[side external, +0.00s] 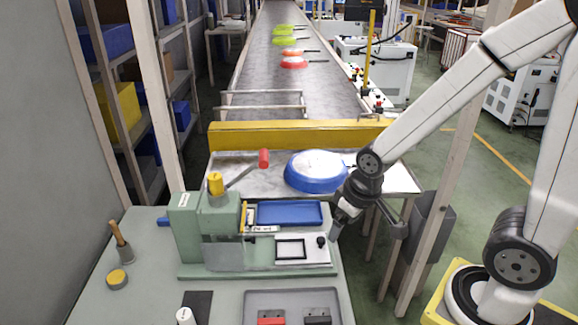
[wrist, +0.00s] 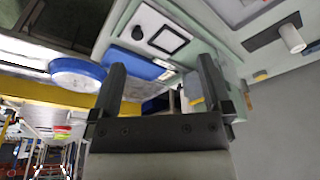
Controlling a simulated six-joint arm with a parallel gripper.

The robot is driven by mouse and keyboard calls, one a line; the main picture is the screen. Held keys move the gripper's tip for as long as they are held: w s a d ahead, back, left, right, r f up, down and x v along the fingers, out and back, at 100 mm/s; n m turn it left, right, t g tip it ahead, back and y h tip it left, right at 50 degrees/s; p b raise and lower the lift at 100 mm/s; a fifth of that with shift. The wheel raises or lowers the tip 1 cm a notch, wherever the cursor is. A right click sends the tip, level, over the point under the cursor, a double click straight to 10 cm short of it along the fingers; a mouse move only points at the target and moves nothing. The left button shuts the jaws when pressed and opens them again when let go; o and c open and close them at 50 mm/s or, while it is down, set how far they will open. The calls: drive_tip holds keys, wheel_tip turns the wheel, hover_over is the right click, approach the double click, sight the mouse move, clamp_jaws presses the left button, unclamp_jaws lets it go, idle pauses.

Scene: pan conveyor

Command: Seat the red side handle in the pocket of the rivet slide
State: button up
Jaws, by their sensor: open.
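The red side handle (side external: 271,317) lies in the grey tray (side external: 290,294) at the bottom edge of the side view, partly cut off by the frame. The rivet slide (side external: 313,243) is a white plate at the green press's base, with a black-framed, empty-looking pocket (side external: 290,249) and a black knob. The slide (wrist: 143,18) also shows upside down at the top of the wrist view. My gripper (side external: 335,226) is just right of the slide and above it, apart from it. Its fingers (wrist: 163,78) are spread with nothing between them. The red handle is not in the wrist view.
A dark handle (side external: 317,317) lies right of the red one. The green press (side external: 188,235) has a red-knobbed lever (side external: 263,158). A blue tray (side external: 290,213) sits behind the slide. A blue pan (side external: 315,182) rests before the yellow conveyor barrier (side external: 290,135). A mallet (side external: 121,243) stands at left.

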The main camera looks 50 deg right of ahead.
drive_tip(key=w+a+f+m+g, duration=0.1)
drive_tip(key=w+a+f+m, duration=0.3)
drive_tip(key=a, duration=0.4)
drive_tip(key=m+g, duration=0.2)
drive_tip(key=m, duration=0.3)
hover_over(271, 318)
wheel_tip(271, 318, down, 6)
drive_tip(key=shift+s+f, duration=0.1)
drive_tip(key=shift+f, duration=1.35)
drive_tip(key=shift+f, duration=0.15)
drive_tip(key=shift+f, duration=2.45)
drive_tip(key=c, duration=1)
drive_tip(key=shift+r, duration=0.2)
